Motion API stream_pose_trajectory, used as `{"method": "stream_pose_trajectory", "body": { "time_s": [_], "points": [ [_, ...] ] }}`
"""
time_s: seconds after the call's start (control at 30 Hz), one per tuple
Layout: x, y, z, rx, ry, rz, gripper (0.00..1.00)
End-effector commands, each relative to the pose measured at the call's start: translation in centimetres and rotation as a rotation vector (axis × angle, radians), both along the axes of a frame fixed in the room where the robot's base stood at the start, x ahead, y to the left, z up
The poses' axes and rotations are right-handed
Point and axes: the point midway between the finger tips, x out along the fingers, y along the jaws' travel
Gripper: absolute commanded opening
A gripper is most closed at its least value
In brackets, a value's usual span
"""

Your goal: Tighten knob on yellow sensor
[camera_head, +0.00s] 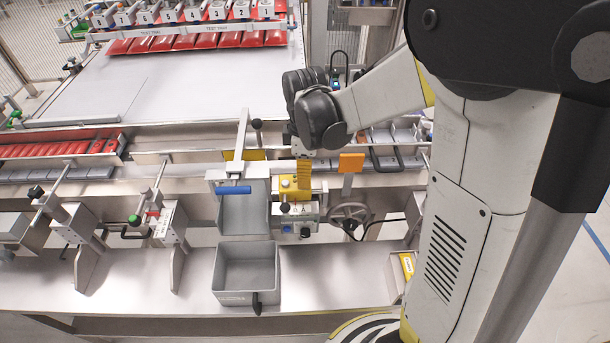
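A yellow sensor block (290,187) sits on a metal bracket just right of the upper grey bin, near the middle of the picture. A small black knob (284,207) shows at its front. A ridged yellow piece (304,173) stands directly behind the block. My arm reaches in from the right, and its black wrist is above and behind the sensor. The fingers cannot be made out, and I see no clear contact with the knob.
Two grey bins, one upper (245,215) and one lower (246,270), stand left of the sensor. A handwheel (350,214) and an orange plate (351,162) are to its right. A lever with a blue grip (233,190) crosses the upper bin. The lower steel shelf (130,285) has free room.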

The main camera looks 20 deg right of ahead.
Motion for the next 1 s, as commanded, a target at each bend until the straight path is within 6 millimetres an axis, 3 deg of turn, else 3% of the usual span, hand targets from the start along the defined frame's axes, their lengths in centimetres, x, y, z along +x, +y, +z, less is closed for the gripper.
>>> {"method": "stream_pose_trajectory", "body": {
  "time_s": [1.0],
  "points": [
    [-0.15,0.15,-0.05,0.0,0.001,-0.963,0.0]
  ]
}}
